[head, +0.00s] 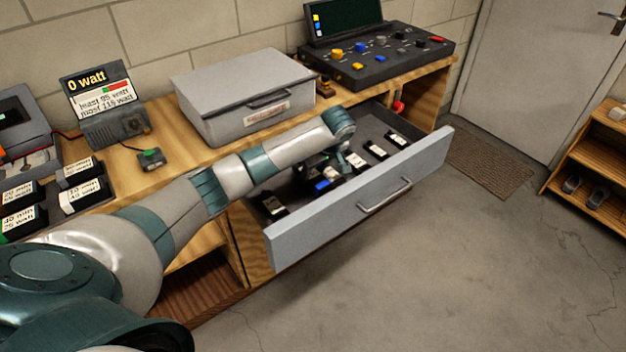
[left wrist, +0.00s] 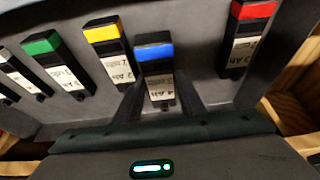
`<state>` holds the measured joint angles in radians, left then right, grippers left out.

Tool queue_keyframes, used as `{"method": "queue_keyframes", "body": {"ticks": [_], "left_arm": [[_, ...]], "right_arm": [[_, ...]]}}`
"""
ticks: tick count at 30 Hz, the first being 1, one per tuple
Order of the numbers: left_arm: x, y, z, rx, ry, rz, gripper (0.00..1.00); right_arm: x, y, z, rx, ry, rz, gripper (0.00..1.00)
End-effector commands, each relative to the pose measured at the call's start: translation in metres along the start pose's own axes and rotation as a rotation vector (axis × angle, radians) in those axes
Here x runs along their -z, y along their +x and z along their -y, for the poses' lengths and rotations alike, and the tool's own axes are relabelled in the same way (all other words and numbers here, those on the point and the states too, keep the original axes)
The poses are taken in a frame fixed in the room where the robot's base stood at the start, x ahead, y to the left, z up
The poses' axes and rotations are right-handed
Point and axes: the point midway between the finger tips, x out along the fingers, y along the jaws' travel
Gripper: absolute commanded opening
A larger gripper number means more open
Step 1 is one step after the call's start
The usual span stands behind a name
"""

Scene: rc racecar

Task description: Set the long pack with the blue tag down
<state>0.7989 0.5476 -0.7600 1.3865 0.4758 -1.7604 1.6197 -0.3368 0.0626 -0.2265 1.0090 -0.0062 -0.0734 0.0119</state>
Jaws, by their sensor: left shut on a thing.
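The pack with the blue tag (left wrist: 155,72) is black with a white label and sits between the fingers of my left gripper (left wrist: 160,98), which is shut on it. In the head view the blue tag (head: 322,185) shows below my left wrist, inside the open drawer (head: 360,203). My left arm reaches across the bench front, and its gripper (head: 322,165) is partly hidden by the arm. I cannot tell whether the pack touches the drawer floor. My right gripper is not in view.
Packs with red (left wrist: 240,40), yellow (left wrist: 108,50), green (left wrist: 57,65) and white tags lie in the drawer on both sides of the held pack. A grey metal case (head: 240,95) and a control panel (head: 375,55) stand on the bench (head: 150,180) above.

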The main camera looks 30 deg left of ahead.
Motion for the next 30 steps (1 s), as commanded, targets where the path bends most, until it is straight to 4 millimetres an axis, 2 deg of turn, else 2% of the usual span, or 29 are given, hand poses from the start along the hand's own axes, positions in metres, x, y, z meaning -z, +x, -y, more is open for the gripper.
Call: {"method": "queue_keyframes", "body": {"ticks": [9,15,22,23,30], "left_arm": [[-0.012,0.029,0.0,0.001,0.0,-0.001,0.03],[-0.013,0.03,0.0,-0.001,0.0,0.0,0.03],[-0.014,0.033,0.0,0.0,0.0,0.0,0.03],[-0.014,0.033,0.001,0.0,0.001,0.0,0.44],[-0.014,0.033,0.001,0.0,0.001,0.0,0.44]], "right_arm": [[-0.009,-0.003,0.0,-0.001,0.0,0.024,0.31],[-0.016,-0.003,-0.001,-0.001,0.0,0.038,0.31],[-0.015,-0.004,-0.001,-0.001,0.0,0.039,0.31],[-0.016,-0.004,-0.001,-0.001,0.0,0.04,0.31],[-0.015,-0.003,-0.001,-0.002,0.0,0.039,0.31]]}}
